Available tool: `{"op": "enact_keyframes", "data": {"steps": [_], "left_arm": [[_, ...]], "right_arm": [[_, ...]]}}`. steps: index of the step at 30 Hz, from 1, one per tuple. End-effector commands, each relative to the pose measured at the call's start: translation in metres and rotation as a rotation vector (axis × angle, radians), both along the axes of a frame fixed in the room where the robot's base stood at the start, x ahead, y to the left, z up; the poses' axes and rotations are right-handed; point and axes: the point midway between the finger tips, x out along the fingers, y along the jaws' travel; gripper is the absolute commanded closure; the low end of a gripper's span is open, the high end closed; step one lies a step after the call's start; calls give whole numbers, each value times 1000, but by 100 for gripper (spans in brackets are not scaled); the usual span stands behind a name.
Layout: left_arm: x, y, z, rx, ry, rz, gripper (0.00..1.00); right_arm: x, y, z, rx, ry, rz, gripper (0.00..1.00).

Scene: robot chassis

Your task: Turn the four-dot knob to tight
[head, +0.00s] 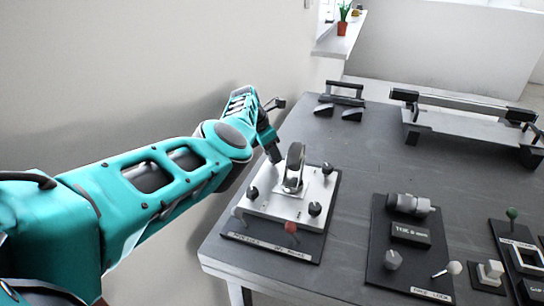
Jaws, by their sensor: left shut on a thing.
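A pale square plate (270,207) on a dark base lies at the table's near-left corner. Dark knobs stand near its corners: a left one (253,193), a near-right one (315,209) and a far-right one (327,168). A dark upright ring-shaped part (293,167) rises from the middle. The dots on the knobs are too small to read, so I cannot tell which has four. My left gripper (274,156) reaches down to the plate's far-left corner, shut on a knob there that its fingers mostly hide. My right gripper is not in view.
A second dark board (410,258) with a grey cylinder (408,204) stands to the right. A long raised bracket (465,122) and a small handle (344,95) stand farther back. The table (375,155) is bare between them.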

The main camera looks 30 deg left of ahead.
Motion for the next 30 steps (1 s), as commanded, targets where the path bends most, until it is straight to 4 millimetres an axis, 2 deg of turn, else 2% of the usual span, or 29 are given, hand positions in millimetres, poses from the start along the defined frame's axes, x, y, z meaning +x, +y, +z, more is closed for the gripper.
{"op": "enact_keyframes", "data": {"steps": [1,3,7,12,18,30], "left_arm": [[0,1,-6,0,2,-40,95],[0,1,-7,0,1,-95,95],[0,2,-7,1,1,-176,95],[1,1,-6,-1,2,-255,95],[1,2,-3,-1,1,-310,95],[0,1,-1,-1,4,-332,95]], "right_arm": [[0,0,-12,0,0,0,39],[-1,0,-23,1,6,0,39],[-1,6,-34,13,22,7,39],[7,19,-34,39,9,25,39],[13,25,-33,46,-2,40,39],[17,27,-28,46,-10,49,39]]}}
